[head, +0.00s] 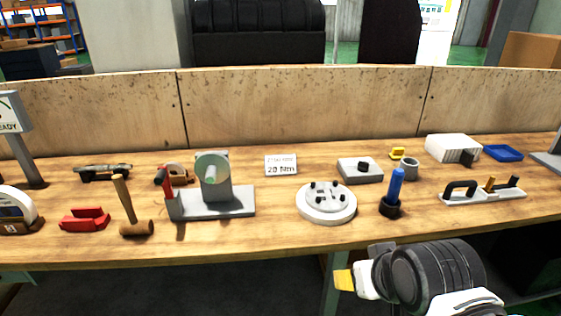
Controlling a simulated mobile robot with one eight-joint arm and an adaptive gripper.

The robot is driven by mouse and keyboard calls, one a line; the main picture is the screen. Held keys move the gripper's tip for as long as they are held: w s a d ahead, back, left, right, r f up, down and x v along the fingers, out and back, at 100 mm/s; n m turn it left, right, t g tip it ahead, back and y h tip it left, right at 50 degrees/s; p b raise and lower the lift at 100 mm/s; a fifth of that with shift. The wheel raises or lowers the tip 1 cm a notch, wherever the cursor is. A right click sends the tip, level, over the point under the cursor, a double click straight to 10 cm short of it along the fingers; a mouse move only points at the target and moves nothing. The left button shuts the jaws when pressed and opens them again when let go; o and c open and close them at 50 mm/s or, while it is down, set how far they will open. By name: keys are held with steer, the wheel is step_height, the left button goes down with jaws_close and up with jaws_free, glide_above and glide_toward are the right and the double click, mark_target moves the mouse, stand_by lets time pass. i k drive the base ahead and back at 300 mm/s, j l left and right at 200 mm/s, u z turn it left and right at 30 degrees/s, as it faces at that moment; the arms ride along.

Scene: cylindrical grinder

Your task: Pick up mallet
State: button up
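The mallet (136,228) is in the left part of the head view, near the front edge of the wooden bench. Its brown head is on the bench top and its tan handle points up, leaning slightly left. Nothing is touching it that I can see. My gripper (350,281) is low in the right half of the view, in front of the bench and well to the right of the mallet. A yellow tip shows at its left end. Whether its fingers are open or shut does not show.
A red block (84,220) lies just left of the mallet. A grey fixture with a green-faced cylinder (213,171) stands close on its right. A round white plate (326,204) and a blue-handled tool (395,187) stand farther right. A wooden backboard (300,105) closes the bench's rear.

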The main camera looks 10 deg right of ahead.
mark_target(134, 226)
steer(key=k+j+u, duration=0.2)
steer(key=j+u, duration=0.3)
steer(key=k+j+u, duration=0.1)
steer(key=j+u, duration=0.9)
steer(key=j, duration=0.1)
